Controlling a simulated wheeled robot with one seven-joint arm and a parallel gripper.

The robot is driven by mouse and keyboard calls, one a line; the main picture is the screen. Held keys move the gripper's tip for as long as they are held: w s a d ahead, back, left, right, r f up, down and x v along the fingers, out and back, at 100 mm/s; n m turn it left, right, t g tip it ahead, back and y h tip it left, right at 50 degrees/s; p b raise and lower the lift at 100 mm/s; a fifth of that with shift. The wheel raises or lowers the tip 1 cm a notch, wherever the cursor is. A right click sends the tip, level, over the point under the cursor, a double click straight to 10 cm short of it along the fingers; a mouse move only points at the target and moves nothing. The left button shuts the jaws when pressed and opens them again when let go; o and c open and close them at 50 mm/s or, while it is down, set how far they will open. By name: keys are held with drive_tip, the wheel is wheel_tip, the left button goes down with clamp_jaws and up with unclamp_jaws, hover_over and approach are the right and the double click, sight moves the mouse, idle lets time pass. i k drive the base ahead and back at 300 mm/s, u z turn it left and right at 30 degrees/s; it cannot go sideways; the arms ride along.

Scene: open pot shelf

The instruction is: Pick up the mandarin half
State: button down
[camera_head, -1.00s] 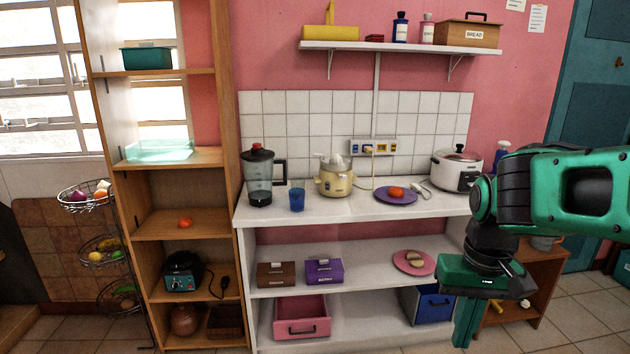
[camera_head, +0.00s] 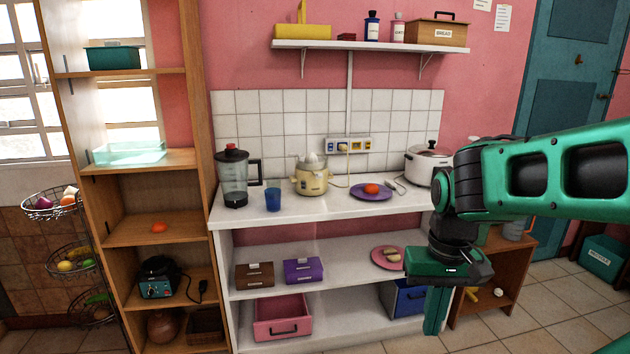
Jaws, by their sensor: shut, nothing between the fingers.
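Two small orange-red things could be the mandarin half; they are too small to tell apart for sure. One orange piece (camera_head: 158,227) lies on a middle board of the open wooden shelf (camera_head: 140,240) at the left. A rounder orange-red piece (camera_head: 371,188) sits on a purple plate (camera_head: 356,195) on the white counter. My gripper (camera_head: 435,326) points down at the right, in front of the counter's right end. It is shut and empty, well apart from both orange pieces.
The white counter (camera_head: 330,209) also holds a blender (camera_head: 232,180), a blue cup (camera_head: 272,200), a yellow juicer (camera_head: 311,177) and a white cooker (camera_head: 428,167). A wire fruit stand (camera_head: 60,212) stands left of the wooden shelf. Tiled floor shows at the lower right.

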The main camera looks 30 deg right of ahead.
sight(371, 188)
drive_tip(key=z, duration=0.7)
drive_tip(key=i, duration=2.05)
drive_tip(key=u, duration=0.65)
